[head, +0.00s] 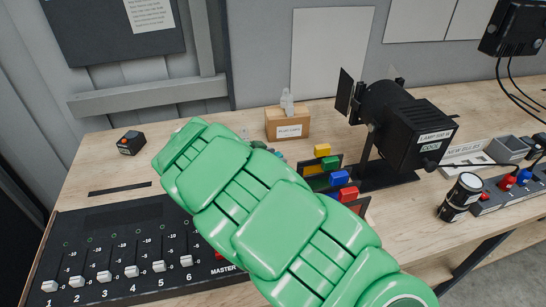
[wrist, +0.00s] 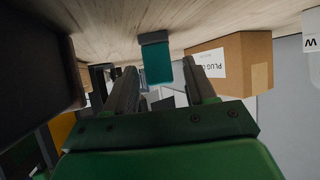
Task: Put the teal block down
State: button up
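The teal block (wrist: 158,64) shows in the wrist view, where the picture is upside down and the table top runs along the upper edge. It seems to be at the table surface, with a dark band at its table end. My gripper (wrist: 160,75) has its two grey fingers apart, one to each side of the block, with a gap visible on both sides. I see no finger touching the block. In the head view, my green arm hides the gripper and most of that spot.
The plug caps box (head: 288,124) stands close to the gripper. Yellow, green, blue and red blocks (head: 340,178) sit by dark trays to the right, before a black lamp (head: 402,125). A fader desk (head: 130,250) fills the front left. Bare table lies at the left.

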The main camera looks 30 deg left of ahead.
aim_at(274, 156)
jog(key=shift+r, duration=0.1)
jog(key=v, duration=0.5)
jog(key=shift+s+r, duration=0.1)
notch_tip(274, 156, up, 7)
dwell(0.3)
dwell(0.4)
